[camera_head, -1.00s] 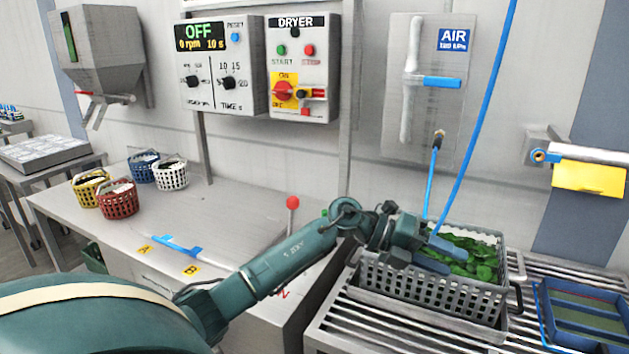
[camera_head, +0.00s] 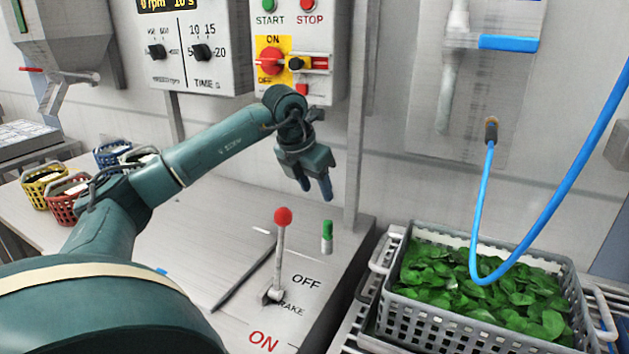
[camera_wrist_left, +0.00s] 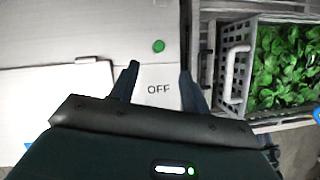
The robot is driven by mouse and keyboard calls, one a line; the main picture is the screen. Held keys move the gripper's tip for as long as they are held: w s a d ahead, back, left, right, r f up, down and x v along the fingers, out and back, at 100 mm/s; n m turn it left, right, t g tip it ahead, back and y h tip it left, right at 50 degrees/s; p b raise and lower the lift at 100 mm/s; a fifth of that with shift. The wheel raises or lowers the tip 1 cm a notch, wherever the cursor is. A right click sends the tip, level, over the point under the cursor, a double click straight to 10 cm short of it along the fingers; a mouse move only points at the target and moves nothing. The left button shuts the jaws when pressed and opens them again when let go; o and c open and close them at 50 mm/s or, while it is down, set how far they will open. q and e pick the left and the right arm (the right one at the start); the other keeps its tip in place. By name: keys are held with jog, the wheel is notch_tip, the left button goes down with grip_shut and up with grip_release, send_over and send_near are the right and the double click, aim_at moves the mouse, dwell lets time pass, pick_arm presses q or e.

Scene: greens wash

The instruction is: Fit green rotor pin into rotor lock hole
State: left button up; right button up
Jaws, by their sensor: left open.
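The green rotor pin (camera_head: 327,231) stands upright on the bench top, its green cap above a pale metal shank. In the left wrist view its round green top (camera_wrist_left: 158,46) lies just beyond the fingertips, roughly centred between them. My left gripper (camera_head: 315,189) is open and empty, fingers pointing down, above and slightly behind the pin and apart from it. It also shows in the left wrist view (camera_wrist_left: 158,73). I cannot make out the rotor lock hole in either view. My right gripper is not in view.
A red-knobbed brake lever (camera_head: 281,230) stands left of the pin. A grey crate (camera_head: 397,318) of green leaves is at the right, with a blue air hose (camera_head: 570,180) hanging over it. The dryer panel (camera_head: 325,20) is on the wall behind. Bench left of the lever is mostly clear.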

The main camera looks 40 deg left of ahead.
aim_at(328, 221)
pick_arm(q)
jog(key=x, duration=1.3)
jog(key=shift+s, duration=0.1)
grip_shut()
jog(key=shift+r, duration=0.2)
